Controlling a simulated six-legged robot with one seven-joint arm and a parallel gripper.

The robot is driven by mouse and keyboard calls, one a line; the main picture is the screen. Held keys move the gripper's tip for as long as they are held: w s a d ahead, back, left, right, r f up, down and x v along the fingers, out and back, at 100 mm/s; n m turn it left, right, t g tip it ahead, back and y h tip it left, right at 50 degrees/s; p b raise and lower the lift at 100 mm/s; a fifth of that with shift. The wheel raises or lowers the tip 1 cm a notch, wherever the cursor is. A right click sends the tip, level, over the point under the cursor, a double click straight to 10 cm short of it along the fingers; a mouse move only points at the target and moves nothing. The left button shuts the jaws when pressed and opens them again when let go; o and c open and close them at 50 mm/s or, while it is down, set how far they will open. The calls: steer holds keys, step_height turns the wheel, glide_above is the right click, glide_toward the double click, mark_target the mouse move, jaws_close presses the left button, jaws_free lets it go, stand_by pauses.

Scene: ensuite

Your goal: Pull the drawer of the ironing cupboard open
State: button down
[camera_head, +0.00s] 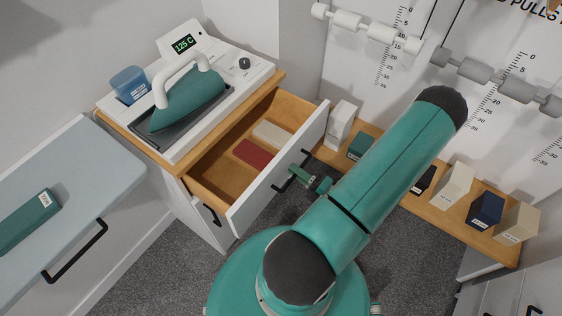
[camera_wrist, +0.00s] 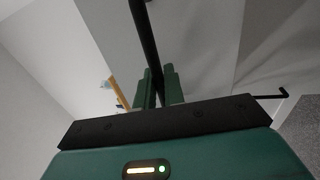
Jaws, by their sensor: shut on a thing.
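The ironing cupboard (camera_head: 118,116) has a wooden top with a teal iron (camera_head: 187,100) on a white station. Its drawer (camera_head: 213,180) stands well open, with a red block (camera_head: 253,153) and a pale block (camera_head: 272,134) inside. The white drawer front (camera_head: 258,203) carries a black bar handle (camera_head: 279,186). My gripper (camera_head: 303,177) is at the front, shut on this handle. In the wrist view the dark handle bar (camera_wrist: 146,40) runs between the two green fingers of my gripper (camera_wrist: 160,88). The fingertips' exact contact is partly hidden.
A low wooden shelf (camera_head: 425,205) with several small boxes runs along the wall at right. A grey-topped unit (camera_head: 85,170) with a black handle stands at left. Carpet (camera_head: 185,268) is clear below the drawer. Rollers (camera_head: 365,28) hang on the wall behind.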

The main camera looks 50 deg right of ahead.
steer(key=shift+s, duration=1.45)
steer(key=c, duration=1.6)
jaws_free()
steer(key=shift+c, duration=0.2)
steer(key=shift+s, duration=0.1)
steer(key=s+f, duration=0.2)
steer(key=s, duration=1.1)
steer(key=shift+s+d+f, duration=0.2)
steer(key=shift+d+f, duration=0.05)
steer(key=shift+f, duration=0.1)
